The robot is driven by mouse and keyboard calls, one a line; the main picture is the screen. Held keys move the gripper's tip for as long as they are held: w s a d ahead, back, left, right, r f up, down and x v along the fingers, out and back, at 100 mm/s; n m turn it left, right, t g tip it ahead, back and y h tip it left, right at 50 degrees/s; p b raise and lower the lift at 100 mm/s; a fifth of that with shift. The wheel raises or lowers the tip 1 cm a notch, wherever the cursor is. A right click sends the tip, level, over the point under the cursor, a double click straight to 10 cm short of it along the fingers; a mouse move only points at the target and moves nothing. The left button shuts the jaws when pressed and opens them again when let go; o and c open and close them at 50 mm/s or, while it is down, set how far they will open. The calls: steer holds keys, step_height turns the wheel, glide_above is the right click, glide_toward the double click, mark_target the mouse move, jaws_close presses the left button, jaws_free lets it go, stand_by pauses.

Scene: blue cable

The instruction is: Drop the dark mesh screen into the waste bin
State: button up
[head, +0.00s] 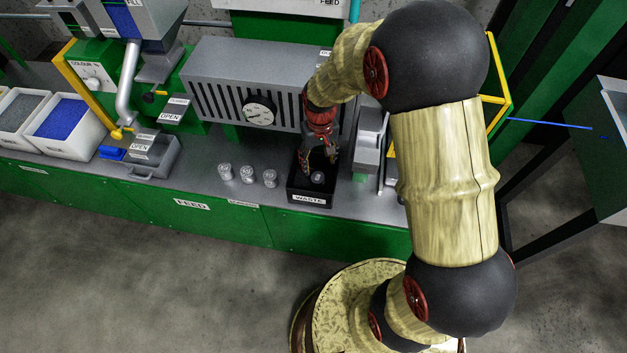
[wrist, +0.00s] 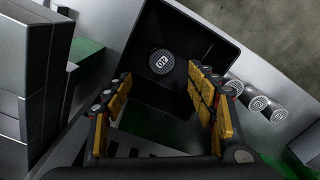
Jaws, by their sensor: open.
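The waste bin (head: 331,190) is a black open box labelled WASTE on the front of the grey counter. A dark round mesh screen with a pale marking (wrist: 160,62) lies on the bin's floor in the wrist view; in the head view it shows as a small round piece (head: 318,178) inside the bin. My gripper (head: 318,157) points down over the bin. In the wrist view its yellow-padded fingers (wrist: 160,80) are spread apart with nothing between them, and the screen lies beyond their tips.
Three silver cylinders (head: 246,174) stand on the counter left of the bin; they also show right of it in the wrist view (wrist: 258,102). A grey slotted housing with a dial (head: 258,111) stands behind. White tubs of granules (head: 64,122) are far left.

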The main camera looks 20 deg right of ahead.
step_height(320, 180, up, 12)
stand_by(0.7)
stand_by(0.4)
steer(key=s+a+r+t+p, duration=0.1)
steer(key=s+r+t, duration=0.4)
steer(key=s+r, duration=1.3)
steer(key=shift+s+a+r+t+p, duration=0.35)
steer(key=shift+s+p, duration=0.25)
steer(key=shift+s, duration=0.55)
